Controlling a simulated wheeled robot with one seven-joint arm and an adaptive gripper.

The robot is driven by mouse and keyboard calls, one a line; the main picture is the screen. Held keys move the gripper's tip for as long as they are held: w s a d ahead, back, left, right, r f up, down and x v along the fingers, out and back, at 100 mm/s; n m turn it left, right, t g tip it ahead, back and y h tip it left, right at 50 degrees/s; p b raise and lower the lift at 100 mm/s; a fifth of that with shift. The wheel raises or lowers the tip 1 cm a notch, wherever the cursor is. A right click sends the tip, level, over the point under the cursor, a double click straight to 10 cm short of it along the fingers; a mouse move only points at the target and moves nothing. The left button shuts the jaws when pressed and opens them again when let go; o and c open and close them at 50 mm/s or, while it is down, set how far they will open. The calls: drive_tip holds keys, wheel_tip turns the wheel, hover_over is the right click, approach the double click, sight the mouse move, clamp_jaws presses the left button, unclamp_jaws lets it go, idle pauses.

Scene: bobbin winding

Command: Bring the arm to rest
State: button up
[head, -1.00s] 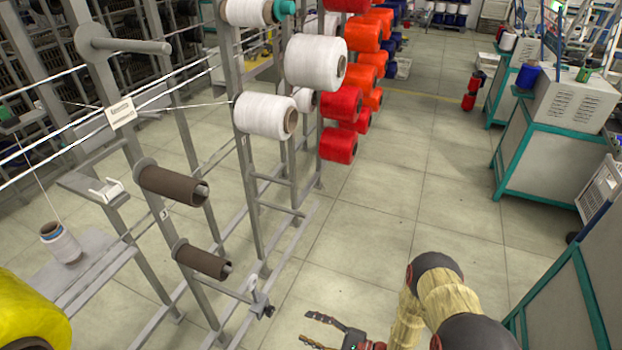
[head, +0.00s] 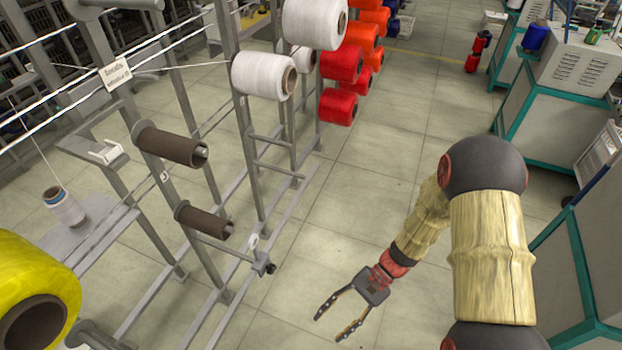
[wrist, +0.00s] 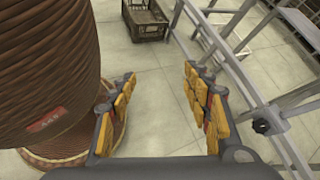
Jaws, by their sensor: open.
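My gripper (head: 328,328) is low in the head view, to the right of the grey bobbin rack (head: 262,215). Its two fingers are spread and nothing is between them. In the wrist view the open fingers (wrist: 160,100) show bare floor between them. My arm reaches down to it from the right side of the head view, bent at the elbow.
White spools (head: 263,76) and red spools (head: 338,106) hang on the rack; two brown tubes (head: 172,147) sit lower. A large brown ribbed object (wrist: 45,70) stands close left of my gripper, with a crate (wrist: 146,20) beyond. Machines (head: 560,105) stand right. The middle aisle floor is clear.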

drive_tip(key=w+d+r+n+t+h+p, duration=0.1)
drive_tip(key=d+r+n+t+h, duration=0.4)
drive_tip(key=r, duration=0.6)
drive_tip(key=d+r+n+t+h, duration=0.1)
drive_tip(key=d+r+h, duration=0.2)
drive_tip(key=d+r, duration=0.55)
wheel_tip(320, 180, up, 18)
drive_tip(key=s+n+t+h+p, duration=0.1)
drive_tip(key=t, duration=0.5)
drive_tip(key=shift+s+a+f+h+p, duration=0.15)
drive_tip(key=shift+s+a+h+p, duration=0.1)
drive_tip(key=shift+h+p, duration=0.05)
